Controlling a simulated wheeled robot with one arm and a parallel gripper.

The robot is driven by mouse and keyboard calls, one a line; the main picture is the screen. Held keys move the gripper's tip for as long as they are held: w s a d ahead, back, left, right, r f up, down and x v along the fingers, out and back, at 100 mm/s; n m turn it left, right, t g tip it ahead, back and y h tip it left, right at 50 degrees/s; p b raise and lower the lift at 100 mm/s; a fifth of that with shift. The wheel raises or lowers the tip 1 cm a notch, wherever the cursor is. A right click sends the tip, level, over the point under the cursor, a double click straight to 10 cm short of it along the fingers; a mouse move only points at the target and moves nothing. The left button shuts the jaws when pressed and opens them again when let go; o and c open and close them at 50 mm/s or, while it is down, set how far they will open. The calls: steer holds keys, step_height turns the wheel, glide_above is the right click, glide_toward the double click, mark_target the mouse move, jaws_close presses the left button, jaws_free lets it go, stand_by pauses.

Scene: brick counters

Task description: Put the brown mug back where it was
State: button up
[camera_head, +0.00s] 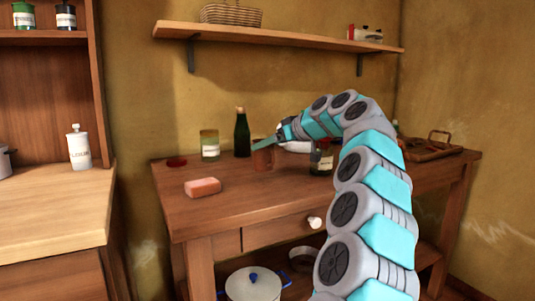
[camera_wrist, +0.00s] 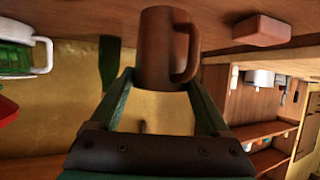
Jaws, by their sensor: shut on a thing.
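The brown mug (camera_head: 263,161) is at the middle of the wooden table, in front of the green bottle. In the wrist view, which is upside down, the mug (camera_wrist: 163,48) sits between my two green fingers, with its handle to the right. My gripper (camera_head: 266,144) is shut on it, reaching in from the right; the grip also shows in the wrist view (camera_wrist: 160,80). The mug looks upright and close to the tabletop; I cannot tell whether its base touches. My fingers partly cover it in the head view.
On the table (camera_head: 245,207) stand a green bottle (camera_head: 242,134), a jar (camera_head: 210,146), a dark labelled jar (camera_head: 322,160) and a wooden tray (camera_head: 425,151). A pink block (camera_head: 203,187) lies front left. The front middle is clear. A shelf (camera_head: 280,38) hangs above.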

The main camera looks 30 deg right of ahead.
mark_target(268, 155)
steer(key=shift+w+a, duration=0.1)
steer(key=shift+w, duration=0.15)
steer(key=shift+f, duration=1.75)
steer(key=shift+f, duration=0.15)
steer(key=o, duration=1.4)
